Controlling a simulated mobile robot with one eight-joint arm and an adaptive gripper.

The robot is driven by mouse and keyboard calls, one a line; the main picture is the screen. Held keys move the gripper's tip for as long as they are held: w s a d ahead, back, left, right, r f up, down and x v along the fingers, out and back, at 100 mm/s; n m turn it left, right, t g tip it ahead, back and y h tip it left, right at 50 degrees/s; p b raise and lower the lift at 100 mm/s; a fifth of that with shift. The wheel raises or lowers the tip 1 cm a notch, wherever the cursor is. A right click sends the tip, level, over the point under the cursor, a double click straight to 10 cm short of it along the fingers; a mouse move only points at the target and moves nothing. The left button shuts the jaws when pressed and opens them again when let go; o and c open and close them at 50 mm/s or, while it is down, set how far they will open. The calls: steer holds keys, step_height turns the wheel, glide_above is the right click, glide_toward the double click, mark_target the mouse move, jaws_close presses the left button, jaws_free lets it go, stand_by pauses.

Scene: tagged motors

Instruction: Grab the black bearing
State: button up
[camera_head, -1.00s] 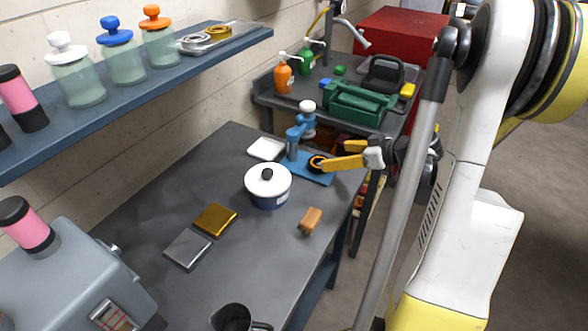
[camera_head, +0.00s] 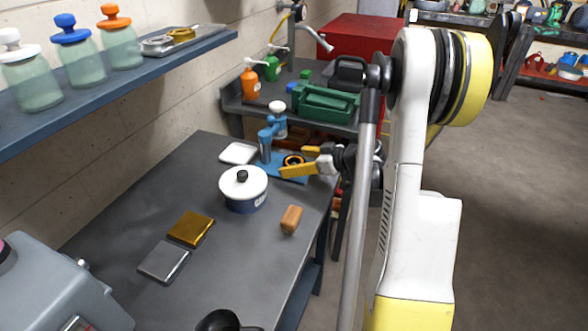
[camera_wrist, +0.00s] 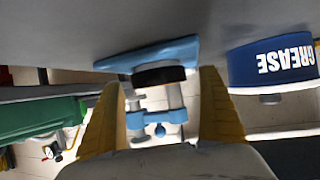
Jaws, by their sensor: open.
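The black bearing (camera_head: 293,160) is a dark ring with an orange-yellow inner part in the head view. It sits on the blue base (camera_head: 268,165) of a small blue press (camera_head: 270,135). My gripper (camera_head: 294,162) has yellow fingers, spread open, with one on the near side of the bearing and one beyond it. In the wrist view, which is upside down, the bearing (camera_wrist: 158,75) shows as a black band against the blue base (camera_wrist: 150,53), between the open fingers of my gripper (camera_wrist: 160,80). I see a gap on each side, with no clear contact.
A white-lidded blue pot (camera_head: 243,190) stands left of my gripper; its GREASE label shows in the wrist view (camera_wrist: 285,60). A brown block (camera_head: 291,219) lies nearer. A white tray (camera_head: 238,153) is behind the pot. A green toolbox (camera_head: 325,107) stands on the far bench.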

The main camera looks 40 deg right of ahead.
steer(key=shift+w+a+f, duration=0.1)
steer(key=shift+w+f, duration=0.1)
steer(key=shift+w, duration=0.1)
steer(key=shift+r, duration=0.15)
steer(key=shift+c, duration=0.4)
steer(key=c, duration=1.5)
steer(key=shift+o, duration=0.2)
